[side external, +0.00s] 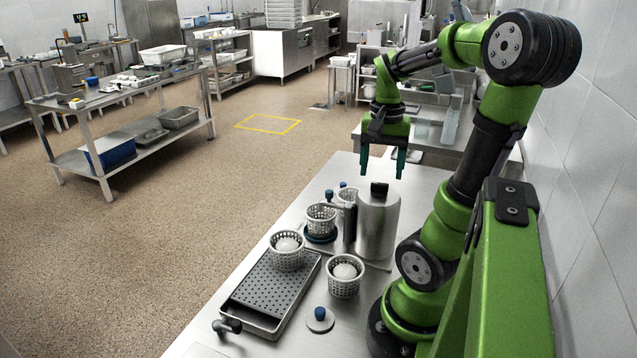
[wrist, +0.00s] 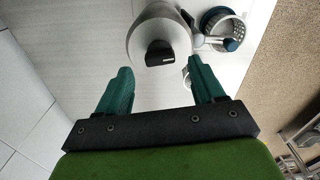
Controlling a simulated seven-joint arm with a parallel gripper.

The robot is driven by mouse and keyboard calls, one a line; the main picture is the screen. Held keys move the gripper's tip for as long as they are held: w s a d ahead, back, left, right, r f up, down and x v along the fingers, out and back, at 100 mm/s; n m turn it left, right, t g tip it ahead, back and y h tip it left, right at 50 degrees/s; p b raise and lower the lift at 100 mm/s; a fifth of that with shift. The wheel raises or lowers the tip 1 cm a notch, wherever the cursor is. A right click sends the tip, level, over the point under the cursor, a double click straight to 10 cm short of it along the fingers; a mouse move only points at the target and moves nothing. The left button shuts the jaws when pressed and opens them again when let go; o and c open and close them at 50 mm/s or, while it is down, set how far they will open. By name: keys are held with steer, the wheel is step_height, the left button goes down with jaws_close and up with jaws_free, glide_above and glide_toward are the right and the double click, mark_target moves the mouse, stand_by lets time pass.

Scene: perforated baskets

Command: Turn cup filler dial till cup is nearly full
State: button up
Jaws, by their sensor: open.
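The filler is a grey metal cylinder (side external: 378,225) with a black dial (side external: 379,188) on top. In the wrist view the dial (wrist: 159,53) lies just beyond and between my fingertips. My gripper (side external: 382,173) is open and empty, pointing down just above the dial; its two teal fingers (wrist: 161,66) are apart. A perforated light basket-like cup (side external: 320,217) stands on a dark blue round base beside the filler's dark upright post (side external: 350,228). The wrist view also shows this cup (wrist: 228,24), partly covered by the spout arm. Its fill level cannot be told.
A perforated basket (side external: 288,257) with a whitish round content stands on a drip tray (side external: 246,315). Another such basket (side external: 345,289) stands right of the tray. A blue-knobbed disc (side external: 320,320) lies in front. A tiled wall (side external: 590,190) is at the right.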

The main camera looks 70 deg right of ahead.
mark_target(380, 183)
step_height(380, 183, up, 14)
steer(key=shift+f, duration=0.2)
steer(key=w+a+f+n+t, duration=0.5)
steer(key=w+a+f+n, duration=0.2)
steer(key=w+a, duration=0.35)
steer(key=a+f+n+t+y, duration=0.2)
steer(key=a+n, duration=0.3)
steer(key=a, duration=1)
steer(key=shift+s+f, duration=0.2)
steer(key=shift+f, duration=0.2)
steer(key=shift+d, duration=0.1)
